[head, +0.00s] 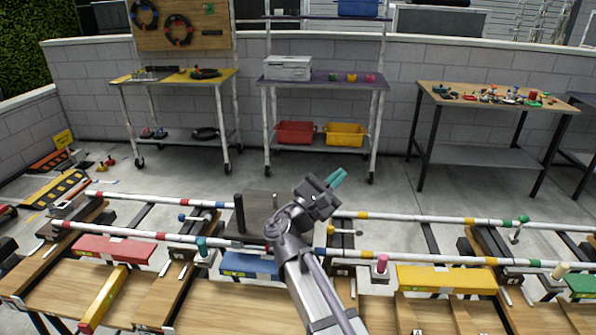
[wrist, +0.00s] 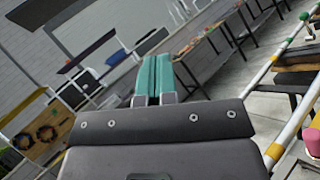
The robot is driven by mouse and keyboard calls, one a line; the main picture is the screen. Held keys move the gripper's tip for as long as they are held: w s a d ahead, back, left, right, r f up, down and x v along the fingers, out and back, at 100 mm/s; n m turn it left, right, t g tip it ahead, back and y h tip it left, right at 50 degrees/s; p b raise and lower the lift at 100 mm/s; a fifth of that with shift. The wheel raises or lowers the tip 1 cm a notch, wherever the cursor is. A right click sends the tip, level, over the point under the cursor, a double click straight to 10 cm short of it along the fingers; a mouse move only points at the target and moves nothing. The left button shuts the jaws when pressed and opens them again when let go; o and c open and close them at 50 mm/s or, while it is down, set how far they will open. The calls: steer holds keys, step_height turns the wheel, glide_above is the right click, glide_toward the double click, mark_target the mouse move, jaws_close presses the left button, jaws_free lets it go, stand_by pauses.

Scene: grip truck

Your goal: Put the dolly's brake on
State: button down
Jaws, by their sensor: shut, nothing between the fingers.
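A dark flat platform with upright black posts (head: 262,207) sits on the striped rails left of my arm; it looks like the dolly. My arm hides part of its right side. I cannot tell which part is its brake. Small knobbed levers stand along the rails: a blue one (head: 182,217), a teal one (head: 201,244), a yellow one (head: 331,231) and a pink one (head: 382,262). My gripper (head: 339,177) has teal fingers pressed together, raised above the rails and apart from everything. Its fingers also show in the wrist view (wrist: 154,76), with nothing between them.
Wooden benches with red (head: 113,249), blue (head: 250,265) and yellow (head: 446,279) blocks lie in front of me. More knobs, one green (head: 523,219), stand at right. Two carts (head: 228,76) (head: 376,83) and a worktable (head: 432,92) stand by the wall. Floor between is mostly clear.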

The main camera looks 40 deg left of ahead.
steer(key=w+d+r+m+g+h+p, duration=0.1)
steer(key=w+r+m+g+p, duration=0.35)
steer(key=w+g+p, duration=0.9)
steer(key=s+a+f+n+g+y+p, duration=0.1)
steer(key=s+a+f+g+y+p, duration=0.5)
steer(key=s+a+g, duration=0.55)
steer(key=shift+h, duration=0.3)
steer(key=b+x, duration=0.4)
steer(key=d+b+x, duration=0.1)
steer(key=b+x, duration=0.7)
steer(key=shift+s+d+r+b, duration=0.15)
steer(key=shift+s+r+b, duration=0.05)
steer(key=shift+s+b, duration=0.2)
steer(key=s, duration=0.1)
steer(key=s+d, duration=0.1)
steer(key=s, duration=0.1)
steer(key=shift+s+d+f+b, duration=0.15)
steer(key=shift+d+f+b, duration=0.05)
steer(key=shift+f+b, duration=0.2)
steer(key=shift+s, duration=0.1)
